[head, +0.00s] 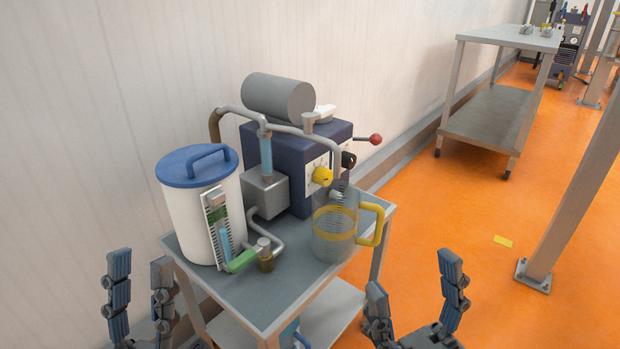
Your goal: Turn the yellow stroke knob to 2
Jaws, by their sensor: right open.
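The yellow stroke knob (322,176) is on the pale front panel of the dark blue machine (283,150), on the cart. Its pointer and the scale numbers are too small to read. My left gripper (140,275) is at the lower left, in front of the cart, with its fingers apart and nothing between them. My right gripper (414,280) is at the lower right of the cart, open and empty. Both grippers are well away from the knob.
The grey cart (265,309) also holds a white bucket with blue lid (200,215) and a clear jug (332,238) just below the knob. A black knob (348,159) and red-ball lever (376,139) are nearby. Orange floor lies open to the right, before a post (575,190).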

